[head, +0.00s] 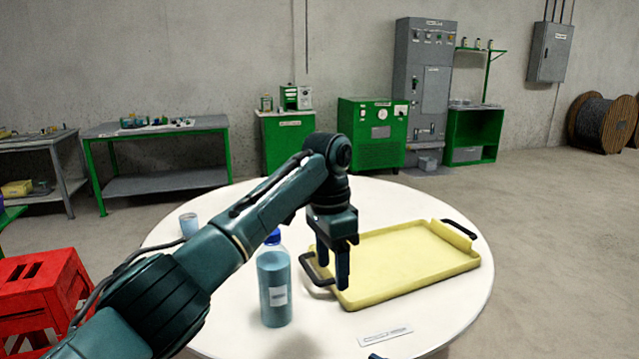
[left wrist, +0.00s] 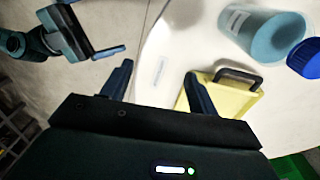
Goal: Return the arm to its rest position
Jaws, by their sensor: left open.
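My left arm reaches in from the left across the round white table (head: 215,318). My left gripper (head: 333,275) points down, open and empty, in front of the near-left handle of the yellow tray (head: 400,262) as seen from the head. Whether it touches the tray cannot be told from this view. In the left wrist view, the fingers of my left gripper (left wrist: 158,69) are spread with nothing between them. My right gripper (left wrist: 95,42) shows at the upper left of that view, away from the table; its jaw state is unclear.
A blue bottle (head: 273,290) with a blue cap stands just right of my left forearm. A small can (head: 188,224) stands at the table's left edge. A white label strip (head: 385,335) lies in front of the tray. A red crate (head: 40,295) is at the left.

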